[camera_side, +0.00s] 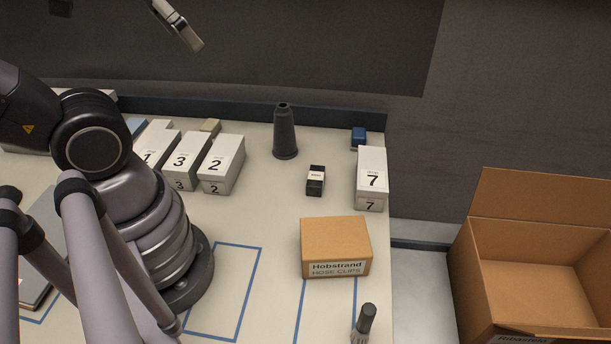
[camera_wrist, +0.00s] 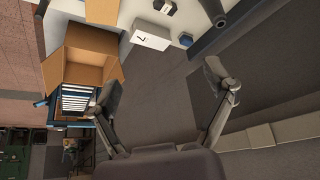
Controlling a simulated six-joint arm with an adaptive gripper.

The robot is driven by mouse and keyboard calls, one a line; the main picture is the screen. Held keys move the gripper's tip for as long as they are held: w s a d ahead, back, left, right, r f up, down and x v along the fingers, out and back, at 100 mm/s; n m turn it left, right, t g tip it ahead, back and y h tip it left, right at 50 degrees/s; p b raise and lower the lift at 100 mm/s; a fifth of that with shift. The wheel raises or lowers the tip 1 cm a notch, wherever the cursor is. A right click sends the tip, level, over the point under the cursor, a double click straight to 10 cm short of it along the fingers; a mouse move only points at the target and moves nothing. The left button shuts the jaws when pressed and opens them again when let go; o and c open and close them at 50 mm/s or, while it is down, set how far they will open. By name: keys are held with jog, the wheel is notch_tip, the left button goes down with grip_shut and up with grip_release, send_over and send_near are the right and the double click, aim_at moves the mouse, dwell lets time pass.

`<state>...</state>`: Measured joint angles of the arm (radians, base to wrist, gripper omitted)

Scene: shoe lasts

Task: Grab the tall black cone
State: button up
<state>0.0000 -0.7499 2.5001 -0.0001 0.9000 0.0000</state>
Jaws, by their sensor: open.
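The tall black cone (camera_side: 285,135) stands upright on the white table near its back edge, in the side view. In the wrist view a dark shape at the top edge (camera_wrist: 211,11) appears to be the cone, partly cut off. My gripper (camera_side: 128,27) is high above the table at the top left of the side view, up and left of the cone and well apart from it. Its fingers are only partly in that view. In the wrist view my gripper (camera_wrist: 163,78) is spread wide with nothing between the fingers.
White boxes numbered 1, 3 and 2 (camera_side: 222,163) stand left of the cone. A small black-and-white box (camera_side: 316,181), box 7 (camera_side: 372,179) and a blue item (camera_side: 358,136) are to its right. A Hobstrand carton (camera_side: 335,246) lies in front. An open cardboard box (camera_side: 525,265) is beyond the table.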

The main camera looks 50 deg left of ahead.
jog(key=w+a+f+n+g+h, duration=0.35)
jog(key=w+f+n+h, duration=0.7)
jog(key=w+n, duration=0.45)
jog(key=w+a+f+n+t, duration=0.2)
jog(key=a+f+n+t, duration=0.4)
jog(key=a+n, duration=0.15)
jog(key=w+a+f+n+t, duration=0.3)
jog(key=a+f+n+t, duration=0.35)
jog(key=a, duration=0.25)
send_near(284, 117)
jog(key=w+f, duration=0.2)
jog(key=w, duration=0.1)
jog(key=x, duration=0.7)
jog(key=shift+w+r, duration=0.2)
jog(key=shift+w, duration=0.05)
jog(key=shift+a, duration=0.1)
